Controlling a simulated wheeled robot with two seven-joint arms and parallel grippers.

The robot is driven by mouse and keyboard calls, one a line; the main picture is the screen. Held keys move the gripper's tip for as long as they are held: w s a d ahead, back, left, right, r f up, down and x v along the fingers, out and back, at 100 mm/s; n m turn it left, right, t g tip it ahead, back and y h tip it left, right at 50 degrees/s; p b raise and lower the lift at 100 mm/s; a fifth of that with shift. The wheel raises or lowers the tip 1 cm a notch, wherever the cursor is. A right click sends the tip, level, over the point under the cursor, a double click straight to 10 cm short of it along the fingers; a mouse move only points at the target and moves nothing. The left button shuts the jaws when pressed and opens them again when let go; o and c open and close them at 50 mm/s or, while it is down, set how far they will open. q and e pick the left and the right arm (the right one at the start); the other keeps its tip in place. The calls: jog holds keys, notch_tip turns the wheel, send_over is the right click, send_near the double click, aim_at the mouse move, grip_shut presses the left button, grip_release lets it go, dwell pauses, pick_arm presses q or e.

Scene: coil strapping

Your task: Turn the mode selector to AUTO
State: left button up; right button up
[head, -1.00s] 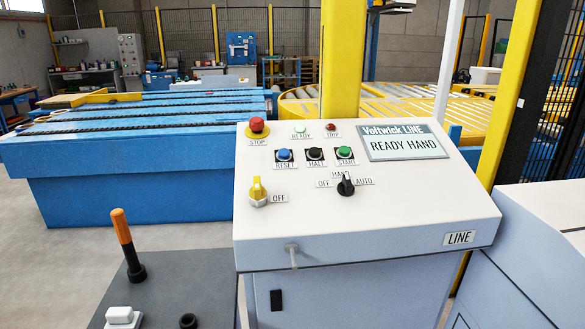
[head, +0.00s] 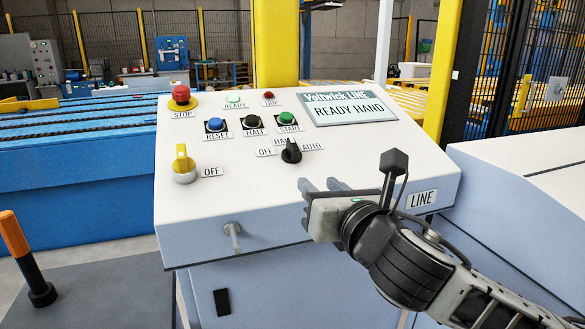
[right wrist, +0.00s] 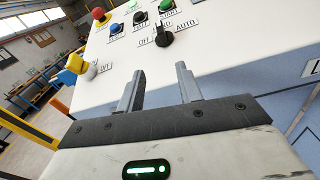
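The mode selector (head: 291,151) is a black knob on the sloped white panel, with labels OFF, HAND and AUTO around it. Its pointer stands near upright, toward HAND, and the display (head: 349,109) reads READY HAND. In the right wrist view the selector (right wrist: 163,36) lies beyond the fingers, roughly in line with the gap between them. My right gripper (head: 322,186) is open and empty, below and slightly right of the selector, apart from it. Its two fingers (right wrist: 160,88) are spread in the right wrist view. My left gripper is not in view.
The panel (head: 350,155) also carries a red STOP button (head: 181,94), blue RESET (head: 215,125), black HALT (head: 251,122), green START (head: 286,117) and a yellow OFF switch (head: 183,163). A small lever (head: 232,231) sticks out of the front edge. An orange-handled lever (head: 18,245) stands at lower left.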

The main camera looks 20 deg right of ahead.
aim_at(297, 151)
jog(key=shift+n, duration=0.7)
jog(key=w, duration=0.5)
jog(key=w+r, duration=0.1)
jog(key=w, duration=0.9)
jog(key=shift+w+r, duration=0.2)
jog(key=shift+w, duration=0.15)
jog(key=shift+c, duration=0.2)
grip_shut()
